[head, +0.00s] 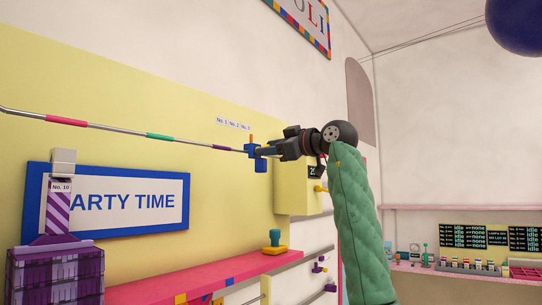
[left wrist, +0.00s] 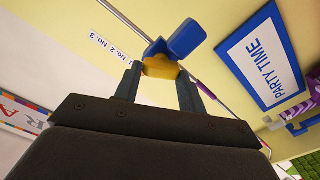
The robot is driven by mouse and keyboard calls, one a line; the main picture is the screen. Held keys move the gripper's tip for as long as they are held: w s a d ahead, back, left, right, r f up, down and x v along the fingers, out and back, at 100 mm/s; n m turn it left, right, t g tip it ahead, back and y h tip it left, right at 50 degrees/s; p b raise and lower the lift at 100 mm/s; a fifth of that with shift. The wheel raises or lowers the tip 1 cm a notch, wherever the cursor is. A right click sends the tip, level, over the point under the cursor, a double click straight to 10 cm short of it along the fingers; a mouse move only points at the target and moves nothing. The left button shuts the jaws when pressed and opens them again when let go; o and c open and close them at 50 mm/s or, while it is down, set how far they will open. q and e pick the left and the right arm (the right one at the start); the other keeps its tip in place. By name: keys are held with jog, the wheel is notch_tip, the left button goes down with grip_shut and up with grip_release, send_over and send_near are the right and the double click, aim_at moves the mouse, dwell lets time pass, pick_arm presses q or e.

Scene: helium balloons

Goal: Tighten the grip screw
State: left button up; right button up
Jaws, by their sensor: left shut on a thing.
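A blue clamp (head: 252,152) sits on a thin metal rod with coloured bands (head: 95,126), with a small orange piece standing up from its top. In the left wrist view the clamp's blue block (left wrist: 187,40) shows beyond a yellow screw head (left wrist: 160,68). My left gripper (head: 267,152), on a green-sleeved arm, reaches the clamp from the right. In the left wrist view its two fingers (left wrist: 160,76) are shut on the yellow screw head, one on each side. The screw head is hidden by the fingers in the head view. My right gripper is not in view.
A blue-framed PARTY TIME sign (head: 125,202) hangs on the yellow wall below the rod. A pink shelf (head: 205,277) holds a teal-and-yellow object (head: 274,241). A yellow box (head: 291,190) is behind my gripper. A dark blue balloon (head: 518,22) floats at upper right.

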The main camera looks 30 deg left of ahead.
pick_arm(q)
jog(key=shift+w+m+b, duration=0.1)
jog(key=shift+m+b, duration=1.35)
jog(key=shift+m, duration=1.25)
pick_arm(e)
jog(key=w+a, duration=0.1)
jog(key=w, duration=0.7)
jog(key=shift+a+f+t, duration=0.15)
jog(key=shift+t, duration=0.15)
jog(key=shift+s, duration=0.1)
pick_arm(q)
jog(key=o, duration=1)
jog(key=d+b, duration=0.1)
jog(key=d, duration=0.1)
jog(key=d+b, duration=0.1)
jog(key=d, duration=0.2)
jog(key=d+b, duration=0.2)
jog(key=d, duration=0.1)
jog(key=shift+s, duration=0.25)
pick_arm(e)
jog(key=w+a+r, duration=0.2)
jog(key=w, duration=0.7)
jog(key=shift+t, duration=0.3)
